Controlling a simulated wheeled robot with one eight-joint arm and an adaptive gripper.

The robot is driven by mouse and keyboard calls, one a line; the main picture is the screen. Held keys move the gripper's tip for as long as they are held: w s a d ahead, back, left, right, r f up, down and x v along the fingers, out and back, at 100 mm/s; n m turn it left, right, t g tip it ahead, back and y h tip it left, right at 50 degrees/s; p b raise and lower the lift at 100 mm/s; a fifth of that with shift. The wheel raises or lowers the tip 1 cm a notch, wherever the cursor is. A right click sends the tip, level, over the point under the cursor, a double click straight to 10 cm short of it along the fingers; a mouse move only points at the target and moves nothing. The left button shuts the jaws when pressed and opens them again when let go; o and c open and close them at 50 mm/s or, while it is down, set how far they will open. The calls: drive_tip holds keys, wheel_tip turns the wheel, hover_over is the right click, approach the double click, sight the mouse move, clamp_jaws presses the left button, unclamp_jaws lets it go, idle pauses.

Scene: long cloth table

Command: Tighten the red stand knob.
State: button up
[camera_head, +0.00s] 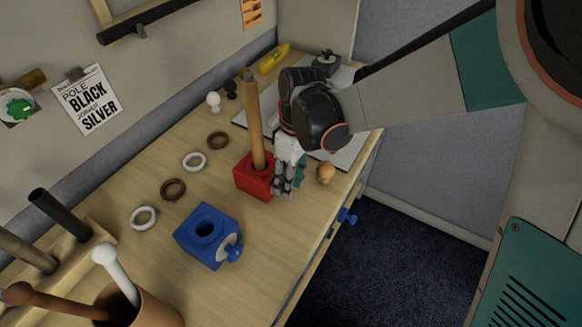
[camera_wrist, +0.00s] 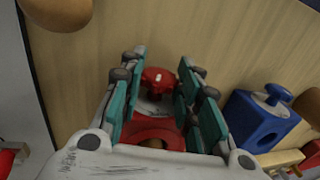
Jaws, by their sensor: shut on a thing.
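The red stand (camera_head: 250,182) is on the table with a wooden pole (camera_head: 252,120) upright in it. In the wrist view the red stand (camera_wrist: 150,130) shows between my fingers, and its red knob (camera_wrist: 158,80) lies between the fingertips. My gripper (camera_head: 288,180) is at the right side of the stand, pointing down, and is shut on the red knob. It also shows in the wrist view (camera_wrist: 160,78). In the head view the knob is hidden behind the fingers. How tight the knob is cannot be told.
A blue stand (camera_head: 190,240) with a blue knob (camera_head: 231,253) is nearer the front. Brown and white rings (camera_head: 194,162) lie to the left. A small wooden finial (camera_head: 326,172) is close to the right of my gripper. A pot (camera_head: 160,306) holds rods.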

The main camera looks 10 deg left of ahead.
drive_tip(key=shift+w+d+f+g+y+b, duration=0.15)
drive_tip(key=shift+g+y+b, duration=0.1)
drive_tip(key=shift+g, duration=0.35)
drive_tip(key=shift+w+f+g+y+b, duration=0.15)
drive_tip(key=shift+g+y+b, duration=0.1)
drive_tip(key=shift+g, duration=0.35)
drive_tip(key=shift+r+g+y+b, duration=0.1)
drive_tip(key=shift+g+y+b, duration=0.2)
drive_tip(key=shift+g, duration=0.6)
drive_tip(key=o, duration=1.1)
drive_tip(key=shift+c, duration=0.2)
drive_tip(key=v, duration=0.7)
drive_tip(key=shift+w+r, duration=0.15)
drive_tip(key=shift+r, duration=0.05)
drive_tip(key=shift+d, duration=0.1)
